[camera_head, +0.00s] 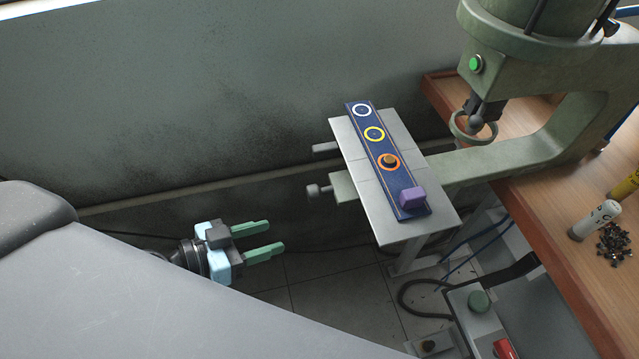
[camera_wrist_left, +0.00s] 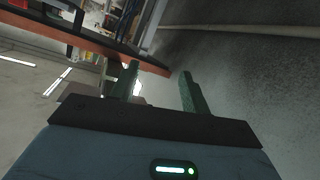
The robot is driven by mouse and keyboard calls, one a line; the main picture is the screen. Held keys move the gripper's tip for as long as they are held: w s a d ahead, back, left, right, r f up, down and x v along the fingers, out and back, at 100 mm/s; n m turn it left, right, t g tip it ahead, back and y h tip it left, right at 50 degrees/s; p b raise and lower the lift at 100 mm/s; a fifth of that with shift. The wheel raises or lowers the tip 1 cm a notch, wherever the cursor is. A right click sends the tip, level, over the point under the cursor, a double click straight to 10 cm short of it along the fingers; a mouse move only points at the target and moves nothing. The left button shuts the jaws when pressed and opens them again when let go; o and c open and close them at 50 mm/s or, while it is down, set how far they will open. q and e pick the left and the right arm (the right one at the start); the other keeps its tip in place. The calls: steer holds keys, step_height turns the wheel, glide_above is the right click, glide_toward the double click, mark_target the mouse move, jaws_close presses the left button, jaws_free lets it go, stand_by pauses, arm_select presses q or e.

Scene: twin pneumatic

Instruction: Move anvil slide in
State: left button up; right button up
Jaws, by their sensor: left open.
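The anvil slide appears to be the dark blue strip (camera_head: 377,150) lying on a grey metal plate (camera_head: 440,205). It carries a white, a yellow and an orange ring mark. A small brownish round piece (camera_head: 389,160) sits in the orange ring, and a purple block (camera_head: 412,197) stands at the strip's near end. My left gripper (camera_head: 275,236) is open and empty, to the left of the plate and clear of it. Its two green fingers also show apart in the left wrist view (camera_wrist_left: 158,73); I cannot make out the slide there. My right gripper is not in view.
A green press (camera_head: 560,140) stands right of the plate on a wooden bench (camera_head: 545,210). A button box (camera_head: 462,300) is below. Open floor lies between gripper and plate.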

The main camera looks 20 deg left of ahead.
mark_target(308, 192)
arm_select(q)
step_height(308, 192, up, 12)
steer(key=d+m+h+b, duration=0.1)
steer(key=d+m+h, duration=0.1)
steer(key=m+h, duration=0.35)
steer(key=shift+g, duration=0.4)
steer(key=x, duration=0.2)
steer(key=p+x, duration=0.1)
steer(key=x, duration=0.1)
steer(key=p+x, duration=0.1)
steer(key=x, duration=0.2)
steer(key=shift+w+a, duration=0.3)
steer(key=shift+w, duration=0.1)
steer(key=shift+w+d+f+p, duration=0.1)
steer(key=shift+w+d+p, duration=0.2)
steer(key=shift+d, duration=0.2)
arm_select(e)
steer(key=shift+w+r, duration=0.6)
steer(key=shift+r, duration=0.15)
arm_select(q)
jaws_close()
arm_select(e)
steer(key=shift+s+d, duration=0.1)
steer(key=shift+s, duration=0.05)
